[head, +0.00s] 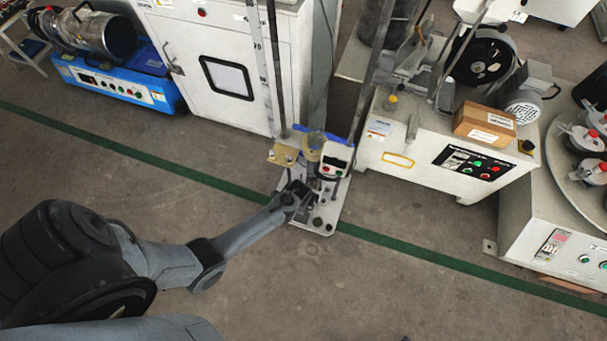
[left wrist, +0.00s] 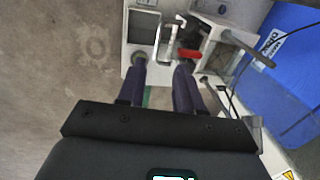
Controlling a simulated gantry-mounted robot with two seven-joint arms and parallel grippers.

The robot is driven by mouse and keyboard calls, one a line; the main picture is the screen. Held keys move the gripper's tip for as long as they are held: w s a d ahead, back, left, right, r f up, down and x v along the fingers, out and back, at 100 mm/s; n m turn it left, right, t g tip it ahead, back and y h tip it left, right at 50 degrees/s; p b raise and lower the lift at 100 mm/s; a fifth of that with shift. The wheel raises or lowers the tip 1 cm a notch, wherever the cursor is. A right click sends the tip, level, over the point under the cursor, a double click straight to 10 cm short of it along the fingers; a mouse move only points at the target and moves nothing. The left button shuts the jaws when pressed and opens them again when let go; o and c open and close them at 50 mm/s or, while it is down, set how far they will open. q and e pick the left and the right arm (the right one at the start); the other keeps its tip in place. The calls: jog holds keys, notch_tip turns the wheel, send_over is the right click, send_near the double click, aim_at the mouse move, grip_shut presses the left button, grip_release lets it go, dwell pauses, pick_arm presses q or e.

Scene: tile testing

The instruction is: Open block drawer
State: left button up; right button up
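The small testing machine with a white base (head: 318,215) and tall posts stands on the floor in the middle of the head view. My left gripper (head: 297,190) is at its front left side. In the left wrist view, the two dark fingers of the gripper (left wrist: 160,64) are spread apart, with nothing seen held between them. Their tips reach the edge of the white machine (left wrist: 133,52). A metal bracket (left wrist: 170,38) and a red part (left wrist: 189,53) lie just beyond the tips. I cannot tell for certain which part is the block drawer, or whether a finger touches it.
A white cabinet (head: 190,50) and a blue machine (head: 115,85) stand at the back left. A machine with a cardboard box (head: 485,125) stands to the right. A blue panel (left wrist: 290,75) is close on the right in the left wrist view. The front floor (head: 400,270) is clear.

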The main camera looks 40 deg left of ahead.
pick_arm(q)
notch_tip(320, 180, down, 8)
jog(key=b, duration=0.5)
jog(key=shift+w+a+b, duration=0.35)
jog(key=shift+w, duration=0.05)
jog(key=shift+w, duration=0.1)
jog(key=shift+c, duration=0.9)
grip_shut()
